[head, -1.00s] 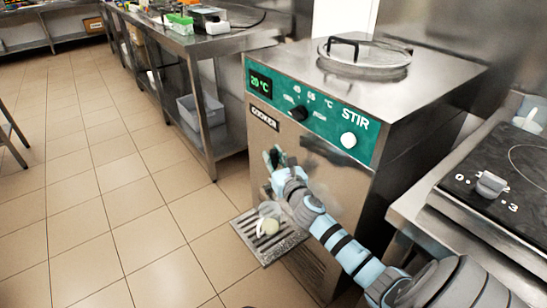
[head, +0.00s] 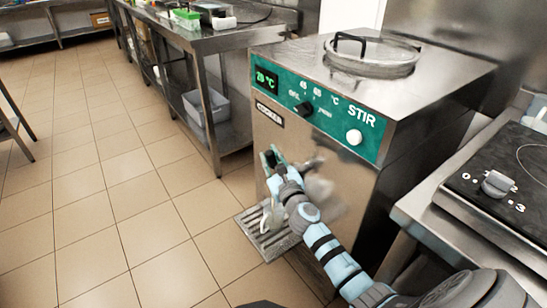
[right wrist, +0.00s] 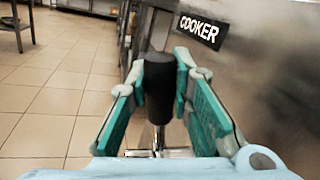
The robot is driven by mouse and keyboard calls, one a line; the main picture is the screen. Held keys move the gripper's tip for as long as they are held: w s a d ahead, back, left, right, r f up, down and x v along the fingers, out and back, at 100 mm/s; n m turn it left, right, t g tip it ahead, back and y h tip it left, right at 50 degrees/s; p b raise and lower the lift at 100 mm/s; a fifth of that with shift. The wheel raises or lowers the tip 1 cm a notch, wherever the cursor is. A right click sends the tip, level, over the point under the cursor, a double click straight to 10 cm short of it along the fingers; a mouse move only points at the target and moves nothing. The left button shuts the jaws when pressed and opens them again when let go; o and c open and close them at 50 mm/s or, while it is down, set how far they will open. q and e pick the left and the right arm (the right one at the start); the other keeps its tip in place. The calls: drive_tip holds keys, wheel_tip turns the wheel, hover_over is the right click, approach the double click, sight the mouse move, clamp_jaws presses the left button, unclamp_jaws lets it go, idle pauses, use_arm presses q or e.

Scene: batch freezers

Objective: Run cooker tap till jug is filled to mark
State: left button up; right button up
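The cooker (head: 320,200) is a steel cabinet with a green control panel (head: 315,112); its display reads 20 °C. My right gripper (head: 270,158) is at the cooker's front, below the COOKER label. In the right wrist view the black tap handle (right wrist: 160,88) stands upright between the two green-padded fingers, which are spread on either side of it; I see no clear grip. The jug (head: 267,218) is pale and on the drip tray (head: 262,240), mostly hidden behind my right gripper and arm. Its mark and water level cannot be seen. My left gripper is out of view.
A glass lid (head: 371,55) with a black handle lies on the cooker's top. A hob (head: 500,165) with a knob stands at right. A steel table (head: 205,40) with a grey bin (head: 203,107) below is behind at left. The tiled floor at left is clear.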

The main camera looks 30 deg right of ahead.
drive_tip(key=o, duration=0.4)
drive_tip(key=v, duration=1.2)
